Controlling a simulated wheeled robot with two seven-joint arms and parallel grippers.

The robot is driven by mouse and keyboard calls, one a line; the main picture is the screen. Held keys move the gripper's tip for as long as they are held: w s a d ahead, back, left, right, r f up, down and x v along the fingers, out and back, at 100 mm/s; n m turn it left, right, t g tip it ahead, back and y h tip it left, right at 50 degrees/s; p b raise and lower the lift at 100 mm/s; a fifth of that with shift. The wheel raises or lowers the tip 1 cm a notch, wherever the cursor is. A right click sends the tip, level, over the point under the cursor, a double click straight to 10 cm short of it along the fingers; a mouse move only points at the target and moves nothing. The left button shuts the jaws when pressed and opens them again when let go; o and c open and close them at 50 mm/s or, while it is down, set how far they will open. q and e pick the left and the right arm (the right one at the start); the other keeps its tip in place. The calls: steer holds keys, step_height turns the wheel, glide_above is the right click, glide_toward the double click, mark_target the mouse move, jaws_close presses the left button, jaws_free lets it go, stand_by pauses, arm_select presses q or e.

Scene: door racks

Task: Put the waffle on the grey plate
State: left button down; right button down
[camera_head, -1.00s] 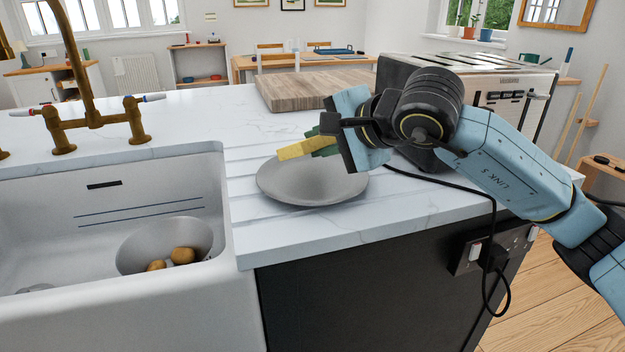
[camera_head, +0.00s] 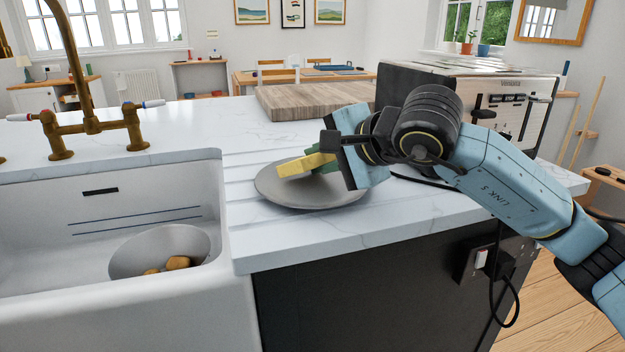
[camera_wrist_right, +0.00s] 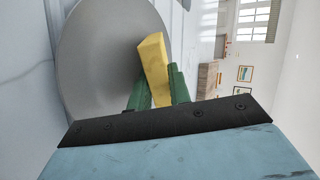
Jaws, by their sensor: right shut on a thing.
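The waffle (camera_head: 300,165) is a yellow block, held by my right gripper (camera_head: 322,163) over the grey plate (camera_head: 305,196). In the right wrist view the waffle (camera_wrist_right: 155,66) sits between the green fingertips of the right gripper (camera_wrist_right: 158,88), with the plate (camera_wrist_right: 95,60) behind it. The gripper is shut on the waffle, which looks tilted. I cannot tell whether its lower side touches the plate. The plate lies on the ridged part of the white counter, right of the sink. My left gripper is not in view.
A toaster (camera_head: 515,110) stands to the right, behind my right arm. A wooden board (camera_head: 315,97) lies behind the plate. The sink (camera_head: 120,280) at left holds a grey bowl (camera_head: 130,258) with brown items. A brass tap (camera_head: 92,125) stands behind the sink.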

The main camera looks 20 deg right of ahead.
stand_by(0.4)
steer(key=c, duration=1.5)
jaws_free()
steer(key=shift+o, duration=0.2)
steer(key=shift+v, duration=4)
steer(key=shift+f, duration=0.1)
